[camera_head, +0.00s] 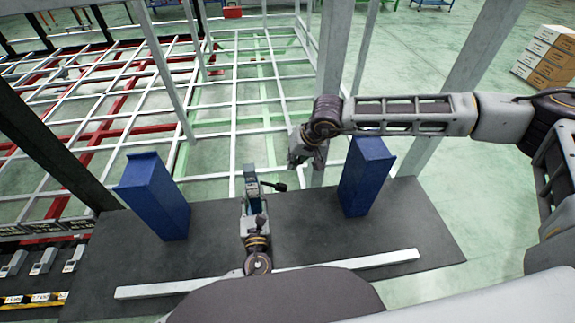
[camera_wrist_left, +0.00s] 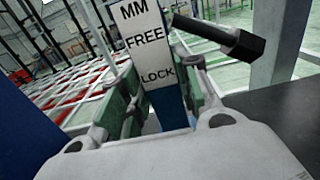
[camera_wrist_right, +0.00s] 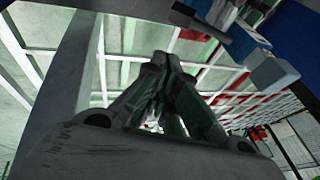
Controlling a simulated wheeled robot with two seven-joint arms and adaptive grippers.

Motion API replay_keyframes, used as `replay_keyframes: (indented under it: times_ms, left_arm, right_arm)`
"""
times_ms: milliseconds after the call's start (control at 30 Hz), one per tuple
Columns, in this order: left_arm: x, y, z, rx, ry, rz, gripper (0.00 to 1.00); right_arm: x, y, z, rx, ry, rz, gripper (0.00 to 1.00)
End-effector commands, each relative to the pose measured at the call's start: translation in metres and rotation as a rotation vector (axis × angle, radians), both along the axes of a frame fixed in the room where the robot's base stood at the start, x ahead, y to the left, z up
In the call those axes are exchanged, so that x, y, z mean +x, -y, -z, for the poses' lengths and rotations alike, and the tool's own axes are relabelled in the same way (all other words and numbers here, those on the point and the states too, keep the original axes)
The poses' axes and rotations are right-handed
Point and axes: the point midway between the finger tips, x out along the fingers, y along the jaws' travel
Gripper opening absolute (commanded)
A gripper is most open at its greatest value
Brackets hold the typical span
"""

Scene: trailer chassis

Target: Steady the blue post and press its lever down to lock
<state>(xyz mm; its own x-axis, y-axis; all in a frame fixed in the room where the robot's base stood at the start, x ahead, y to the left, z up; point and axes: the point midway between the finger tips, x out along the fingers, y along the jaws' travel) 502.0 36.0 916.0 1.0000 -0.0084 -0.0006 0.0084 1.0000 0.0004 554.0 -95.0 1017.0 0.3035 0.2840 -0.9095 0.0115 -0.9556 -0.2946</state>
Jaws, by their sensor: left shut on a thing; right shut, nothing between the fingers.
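The small blue post (camera_head: 257,204) stands upright at the middle of the dark table. Its white label reads MM, FREE and LOCK in the left wrist view (camera_wrist_left: 146,42). A black lever (camera_head: 273,186) sticks out to the right from its upper part; it also shows in the left wrist view (camera_wrist_left: 222,38). My left gripper (camera_wrist_left: 165,103) is shut on the post below the label, a finger on each side. My right gripper (camera_head: 302,160) is shut and empty, apart from the lever, above and to its right. Its closed fingertips fill the middle of the right wrist view (camera_wrist_right: 165,65).
Large blue blocks stand left (camera_head: 158,200) and right (camera_head: 367,176) on the dark table (camera_head: 215,290). A long white bar (camera_head: 375,262) lies along the front. Grey uprights (camera_head: 333,60) rise behind my right gripper. The white and red chassis frame (camera_head: 110,90) lies beyond.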

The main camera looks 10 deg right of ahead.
Motion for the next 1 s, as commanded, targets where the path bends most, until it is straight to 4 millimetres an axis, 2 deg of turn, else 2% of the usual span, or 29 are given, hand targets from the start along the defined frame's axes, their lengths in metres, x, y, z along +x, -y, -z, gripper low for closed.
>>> replay_keyframes:
  times_ms: [600,1000]
  left_arm:
    - [-0.001,0.0,0.002,0.001,-0.003,0.0,0.0]
    - [-0.001,0.0,0.002,0.001,-0.003,0.0,0.0]
  right_arm:
    - [-0.02,0.035,-0.053,0.001,0.001,0.001,0.0]
    - [-0.024,0.042,-0.063,0.0,0.0,-0.001,0.0]
